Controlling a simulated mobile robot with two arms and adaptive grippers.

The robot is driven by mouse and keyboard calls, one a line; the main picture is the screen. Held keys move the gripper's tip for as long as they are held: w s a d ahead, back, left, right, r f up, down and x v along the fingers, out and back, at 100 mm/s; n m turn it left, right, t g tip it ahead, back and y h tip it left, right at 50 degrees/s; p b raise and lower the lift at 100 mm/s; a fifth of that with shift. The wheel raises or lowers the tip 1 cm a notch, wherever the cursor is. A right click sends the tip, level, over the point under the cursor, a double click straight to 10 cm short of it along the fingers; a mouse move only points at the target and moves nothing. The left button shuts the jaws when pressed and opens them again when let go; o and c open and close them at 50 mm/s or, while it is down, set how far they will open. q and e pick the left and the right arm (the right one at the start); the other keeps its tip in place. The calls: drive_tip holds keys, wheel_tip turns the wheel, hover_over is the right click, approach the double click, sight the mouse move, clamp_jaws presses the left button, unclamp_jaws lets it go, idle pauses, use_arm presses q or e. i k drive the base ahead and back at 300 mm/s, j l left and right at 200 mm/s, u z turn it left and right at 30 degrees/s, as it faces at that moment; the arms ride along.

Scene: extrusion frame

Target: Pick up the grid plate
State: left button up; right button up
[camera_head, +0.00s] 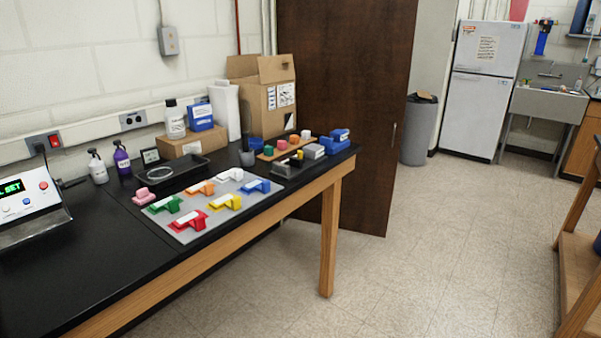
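No thing in the camera_head view shows a clear grid pattern, so I cannot tell for sure which one is the grid plate. A flat light grey plate (196,212) lies on the black bench top, near its front edge. Several coloured clip-like pieces stand on it, among them a green one (165,205), a red one (190,221) and a blue one (256,187). A shallow black tray (150,181) lies behind the plate. Neither of my grippers shows in this view.
The black bench (100,260) has bare room at front left. A device with a lit display (28,202) stands at left. Bottles, a cardboard box (265,95) and a wooden block holder (268,154) stand toward the back. Open floor (420,250) lies to the right.

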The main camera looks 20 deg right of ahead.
sight(237, 175)
drive_tip(key=z, duration=0.15)
drive_tip(key=i+l+z, duration=0.55)
drive_tip(key=i, duration=0.2)
drive_tip(key=i+l+z, duration=0.25)
drive_tip(key=i, duration=0.35)
drive_tip(key=i+l+z, duration=0.2)
drive_tip(key=i, duration=0.35)
drive_tip(key=i+l+z, duration=0.1)
drive_tip(key=i+z, duration=0.15)
drive_tip(key=i, duration=0.4)
